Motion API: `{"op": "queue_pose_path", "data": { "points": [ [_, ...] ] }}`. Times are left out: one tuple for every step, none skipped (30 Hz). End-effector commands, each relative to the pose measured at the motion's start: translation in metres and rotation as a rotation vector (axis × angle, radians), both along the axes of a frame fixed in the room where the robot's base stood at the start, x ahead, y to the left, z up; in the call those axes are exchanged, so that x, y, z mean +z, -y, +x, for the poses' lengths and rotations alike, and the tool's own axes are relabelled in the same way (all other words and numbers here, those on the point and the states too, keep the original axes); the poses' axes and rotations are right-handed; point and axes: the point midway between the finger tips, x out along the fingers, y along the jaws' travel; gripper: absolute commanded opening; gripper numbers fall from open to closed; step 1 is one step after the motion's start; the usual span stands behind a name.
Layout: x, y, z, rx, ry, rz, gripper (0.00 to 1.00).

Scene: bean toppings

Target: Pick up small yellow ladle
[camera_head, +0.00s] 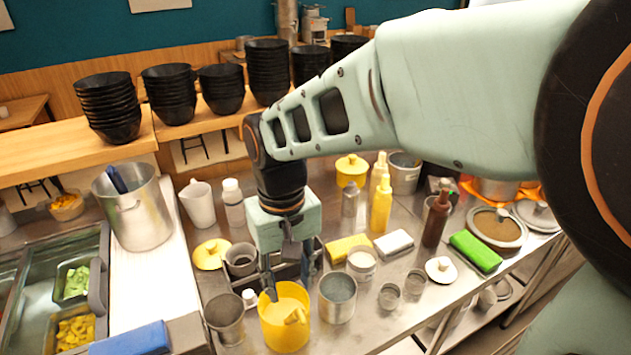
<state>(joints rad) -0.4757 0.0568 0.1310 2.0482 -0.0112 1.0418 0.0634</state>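A yellow pot (284,334) stands near the front of the steel counter. A small yellow piece (296,316) shows inside it against a pale yellow filling; it looks like the small yellow ladle, but I cannot make out its full shape. My gripper (290,291) points down above the back of the pot.
Metal cups (338,297) stand right of the pot, and another metal cup (226,318) stands left. A grey caddy (283,272) is behind my gripper. Yellow bottles (381,208), a brown bottle (436,219) and sponges (475,252) crowd the counter. A tall steel pot (140,220) is at left.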

Motion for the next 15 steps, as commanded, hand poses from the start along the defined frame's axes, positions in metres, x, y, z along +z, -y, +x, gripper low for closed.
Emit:
{"op": "queue_pose_path", "data": {
  "points": [
    [-0.008,0.000,0.000,0.000,0.000,0.000,0.38],
    [-0.012,0.000,0.000,0.001,0.000,0.001,0.38],
    [-0.017,0.000,0.000,0.001,0.000,0.001,0.38],
    [-0.021,-0.001,0.000,0.001,0.000,0.001,0.38],
    [-0.025,0.000,0.000,0.001,0.000,0.001,0.38],
    [-0.030,-0.001,0.000,0.001,0.000,0.002,0.38],
    [-0.035,-0.001,0.000,0.002,0.000,0.002,0.38],
    [-0.039,-0.001,0.000,0.002,0.000,0.002,0.38],
    [-0.043,-0.001,0.000,0.001,0.000,0.002,0.38],
    [-0.046,0.000,0.000,0.002,0.001,0.003,0.38],
    [-0.049,-0.001,0.000,0.001,0.001,0.003,0.38],
    [-0.051,-0.001,0.000,0.001,0.002,0.003,0.38],
    [-0.052,-0.001,0.001,0.001,0.002,0.003,0.38],
    [-0.053,-0.001,0.001,0.001,0.002,0.003,0.38],
    [-0.053,-0.001,0.001,0.001,0.002,0.004,0.38]
  ]
}}
